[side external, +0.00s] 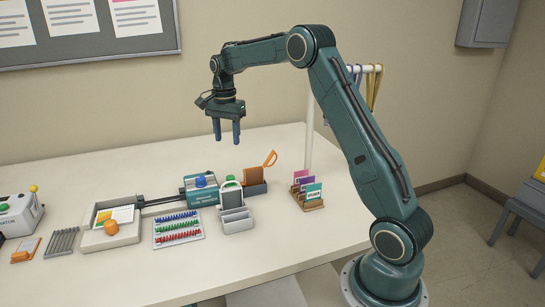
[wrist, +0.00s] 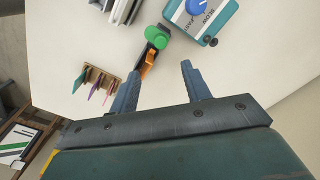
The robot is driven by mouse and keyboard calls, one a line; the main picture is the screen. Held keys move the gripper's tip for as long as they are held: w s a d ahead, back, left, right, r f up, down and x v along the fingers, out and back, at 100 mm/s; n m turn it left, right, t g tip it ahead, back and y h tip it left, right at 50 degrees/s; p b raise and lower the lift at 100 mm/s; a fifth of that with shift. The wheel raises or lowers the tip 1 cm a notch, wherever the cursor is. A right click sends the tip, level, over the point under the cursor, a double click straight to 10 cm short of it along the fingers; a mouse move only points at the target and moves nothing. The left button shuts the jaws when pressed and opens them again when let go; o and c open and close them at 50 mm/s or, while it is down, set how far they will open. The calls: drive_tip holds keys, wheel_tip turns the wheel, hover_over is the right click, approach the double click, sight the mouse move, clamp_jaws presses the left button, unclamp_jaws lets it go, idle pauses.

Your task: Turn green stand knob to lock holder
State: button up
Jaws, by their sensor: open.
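A green knob (side external: 230,178) shows at the top of a pale grey stand (side external: 236,219) in the side view, just right of a teal machine (side external: 201,193) with a blue dial (side external: 201,181). In the wrist view a green knob-like part (wrist: 157,36) lies ahead of the fingers, with black and orange parts just below it. The blue dial (wrist: 197,6) is at the top edge there. My gripper (side external: 227,139) is high above the table, open and empty, its fingers pointing down. In the wrist view, my gripper (wrist: 158,74) has its fingers apart with nothing between them.
A dark holder with a brown block (side external: 254,176) and an orange handle (side external: 270,158) stands behind the stand. A wooden card rack (side external: 307,198) is to the right, near a white post (side external: 309,137). A peg board (side external: 178,230) and a tray (side external: 96,239) are left. The front table is clear.

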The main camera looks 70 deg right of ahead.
sight(230, 176)
drive_tip(key=shift+d+f, duration=0.2)
wheel_tip(230, 176, down, 14)
drive_tip(key=shift+r, duration=0.1)
idle(0.8)
drive_tip(key=c, duration=1)
